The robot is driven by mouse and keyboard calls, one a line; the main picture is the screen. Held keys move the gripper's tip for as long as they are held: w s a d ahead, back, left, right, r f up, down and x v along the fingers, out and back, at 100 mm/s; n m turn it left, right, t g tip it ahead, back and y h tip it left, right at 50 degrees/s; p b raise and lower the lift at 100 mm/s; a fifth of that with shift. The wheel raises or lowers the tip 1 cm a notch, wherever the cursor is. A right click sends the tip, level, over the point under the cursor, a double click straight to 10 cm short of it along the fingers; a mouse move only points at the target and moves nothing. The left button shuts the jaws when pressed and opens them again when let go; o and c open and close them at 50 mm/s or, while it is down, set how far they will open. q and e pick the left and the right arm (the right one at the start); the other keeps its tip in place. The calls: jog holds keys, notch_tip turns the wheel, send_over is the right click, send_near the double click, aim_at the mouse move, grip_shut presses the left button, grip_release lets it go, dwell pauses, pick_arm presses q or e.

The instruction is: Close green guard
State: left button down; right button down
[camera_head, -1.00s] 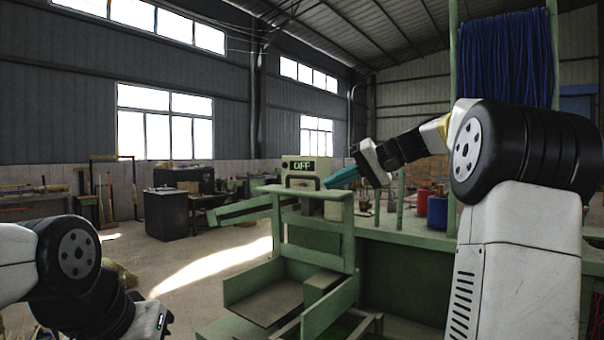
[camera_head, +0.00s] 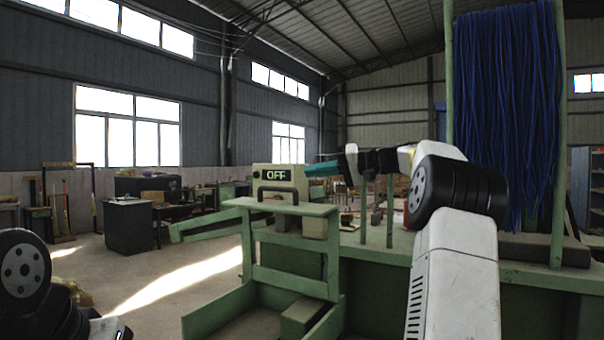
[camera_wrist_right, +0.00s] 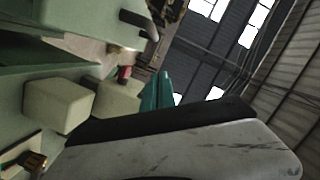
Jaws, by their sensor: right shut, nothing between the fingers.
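The green machine (camera_head: 291,250) stands in front of me in the head view. A long green bar-like panel (camera_head: 205,228), which looks like the guard, sticks out to the left from it, swung away from the body. The fingers also show in the right wrist view (camera_wrist_right: 152,92). My left arm's fingers are out of frame.
Blue strands (camera_head: 505,110) hang between green posts on the right. Thin green posts (camera_head: 389,210) rise from the machine's table near my right forearm. Pale blocks (camera_wrist_right: 55,105) lie near the right gripper. Open floor (camera_head: 180,280) lies left of the machine.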

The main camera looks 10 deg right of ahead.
jog(key=a+f, duration=0.1)
jog(key=a, duration=0.1)
jog(key=w+a, duration=0.1)
jog(key=a, duration=0.1)
jog(key=a+f, duration=0.1)
jog(key=a, duration=0.1)
jog(key=shift+w+a+f, duration=0.25)
jog(key=shift+a+f, duration=0.05)
jog(key=shift+s+a+f, duration=0.3)
jog(key=shift+a+f, duration=0.05)
